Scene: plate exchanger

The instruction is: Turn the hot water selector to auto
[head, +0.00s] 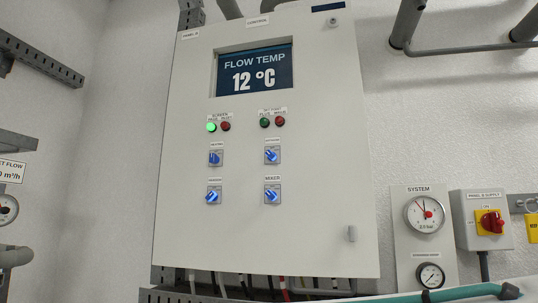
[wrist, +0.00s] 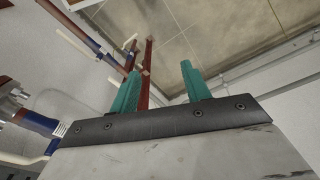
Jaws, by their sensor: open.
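The white control panel (head: 330,130) carries several blue selector knobs in two rows. The labels above most of them are too small to read surely, so I cannot tell for certain which is the hot water selector. The upper left knob (head: 215,158) looks about upright. The upper right knob (head: 271,155) and the lower right knob (head: 272,196), labelled MIXER, are tilted to the upper left. The lower left knob (head: 213,197) leans to the upper right. My gripper (wrist: 160,70) shows in the wrist view with its teal fingers apart and nothing between them. No knob shows there.
The screen (head: 252,70) reads FLOW TEMP 12 °C. A green lamp (head: 211,127) is lit. To the right are a system gauge (head: 425,214) and a red supply switch (head: 491,222). A teal pipe-like shape (head: 450,293) crosses the lower right. Pipes (wrist: 80,35) show in the wrist view.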

